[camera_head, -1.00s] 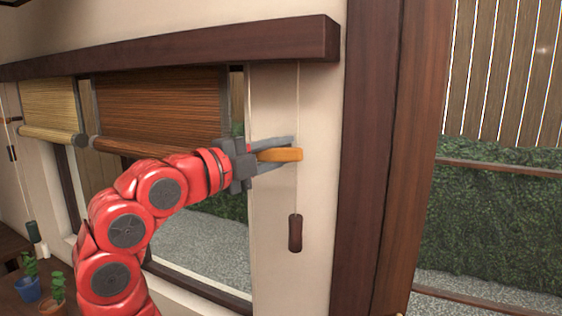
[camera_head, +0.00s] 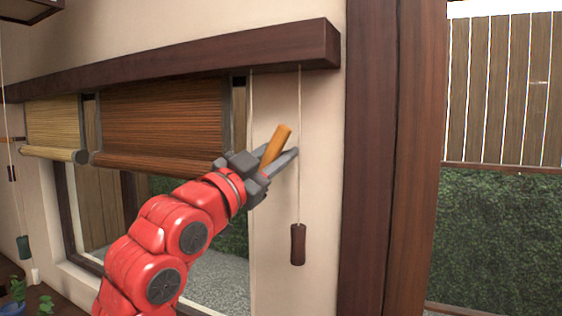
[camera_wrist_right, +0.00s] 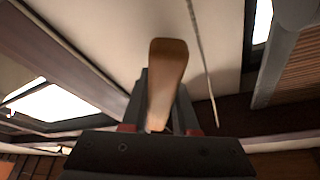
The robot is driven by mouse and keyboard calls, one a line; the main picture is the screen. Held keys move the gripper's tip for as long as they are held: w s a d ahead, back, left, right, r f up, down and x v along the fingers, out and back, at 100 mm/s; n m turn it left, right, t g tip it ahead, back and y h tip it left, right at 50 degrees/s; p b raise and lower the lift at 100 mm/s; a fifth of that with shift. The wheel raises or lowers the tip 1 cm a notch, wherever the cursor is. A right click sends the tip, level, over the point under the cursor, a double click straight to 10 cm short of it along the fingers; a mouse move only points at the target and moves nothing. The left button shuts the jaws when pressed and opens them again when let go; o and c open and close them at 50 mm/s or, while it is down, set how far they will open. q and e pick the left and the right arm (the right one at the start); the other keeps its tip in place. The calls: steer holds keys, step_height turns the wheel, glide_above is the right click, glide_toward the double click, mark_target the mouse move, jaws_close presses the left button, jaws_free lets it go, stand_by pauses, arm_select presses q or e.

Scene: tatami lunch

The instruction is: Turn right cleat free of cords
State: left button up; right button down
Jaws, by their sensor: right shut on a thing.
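The right cleat (camera_head: 276,146) is an orange-brown wooden bar on the wall strip right of the window. It is tilted, its upper end leaning right. My right gripper (camera_head: 280,160) is shut on it, with a finger on each side. In the right wrist view the cleat (camera_wrist_right: 166,75) stands up between the fingers of my right gripper (camera_wrist_right: 160,100). A pale cord (camera_head: 299,120) hangs straight just right of the cleat, with a dark brown wooden tassel (camera_head: 298,244) at its end. Another cord (camera_head: 251,110) hangs left of the cleat, partly hidden behind the gripper. My left gripper is not in view.
A dark wooden beam (camera_head: 190,60) runs above. A brown slatted blind (camera_head: 160,118) and a paler one (camera_head: 53,122) hang left. A thick dark post (camera_head: 390,150) stands right.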

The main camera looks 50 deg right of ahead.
steer(key=n+t, duration=0.1)
steer(key=n, duration=0.2)
steer(key=shift+n+t, duration=0.4)
steer(key=shift+w+n+t, duration=0.15)
steer(key=shift+n+t, duration=0.5)
steer(key=shift+n, duration=0.5)
steer(key=shift+w+n+t, duration=0.1)
steer(key=shift+n+t, duration=0.55)
steer(key=shift+n, duration=0.5)
steer(key=shift+a+n, duration=0.1)
steer(key=shift+n, duration=0.2)
steer(key=c, duration=0.7)
jaws_free()
steer(key=b+v, duration=0.1)
steer(key=v, duration=1.6)
steer(key=shift+s+a+b, duration=0.1)
steer(key=shift+a+b, duration=0.15)
steer(key=shift+b, duration=0.05)
